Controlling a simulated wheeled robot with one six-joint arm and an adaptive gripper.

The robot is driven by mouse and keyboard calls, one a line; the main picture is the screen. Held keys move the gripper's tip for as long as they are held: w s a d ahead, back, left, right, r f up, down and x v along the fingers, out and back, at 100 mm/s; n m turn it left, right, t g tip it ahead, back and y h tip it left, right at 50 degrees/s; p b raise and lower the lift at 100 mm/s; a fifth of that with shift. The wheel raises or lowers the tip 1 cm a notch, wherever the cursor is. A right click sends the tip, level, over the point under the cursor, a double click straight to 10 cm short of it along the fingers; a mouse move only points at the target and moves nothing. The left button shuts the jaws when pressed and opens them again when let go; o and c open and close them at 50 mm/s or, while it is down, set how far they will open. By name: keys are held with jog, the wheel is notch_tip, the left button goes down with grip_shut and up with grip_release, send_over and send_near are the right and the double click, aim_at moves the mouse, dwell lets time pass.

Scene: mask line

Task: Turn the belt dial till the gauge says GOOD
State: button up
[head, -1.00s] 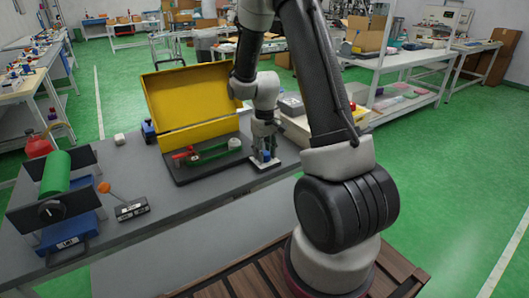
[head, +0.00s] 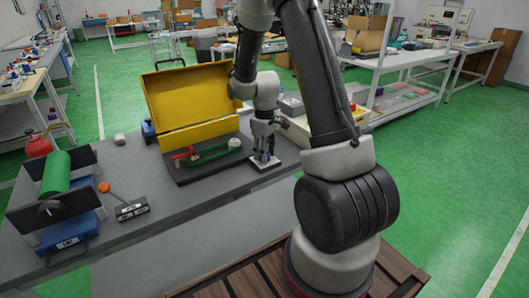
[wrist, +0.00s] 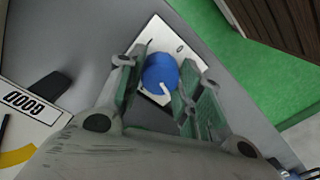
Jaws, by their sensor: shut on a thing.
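The blue dial (wrist: 160,73) sits on a white plate (wrist: 182,47) at the table's near edge. A white line on its top points down and slightly right in the wrist view. My gripper (wrist: 158,78) is around the dial, with one finger on each side, shut on it. In the head view my gripper (head: 264,155) is over the white plate, and the dial is mostly hidden. The gauge (wrist: 30,100) shows only in part at the wrist view's left edge: an inverted GOOD label, a yellow arc and part of a dark line, perhaps the needle. Its reading cannot be told.
A yellow lidded case (head: 190,105) stands open left of my gripper, a green belt on red and white ends before it. A green roller unit (head: 55,172), a small black box (head: 132,209) and an orange knob (head: 104,187) are further left. Bare grey tabletop lies between.

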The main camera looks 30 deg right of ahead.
jog(key=o, duration=1.1)
jog(key=shift+c, duration=0.2)
jog(key=shift+r, duration=0.1)
notch_tip(320, 180, up, 12)
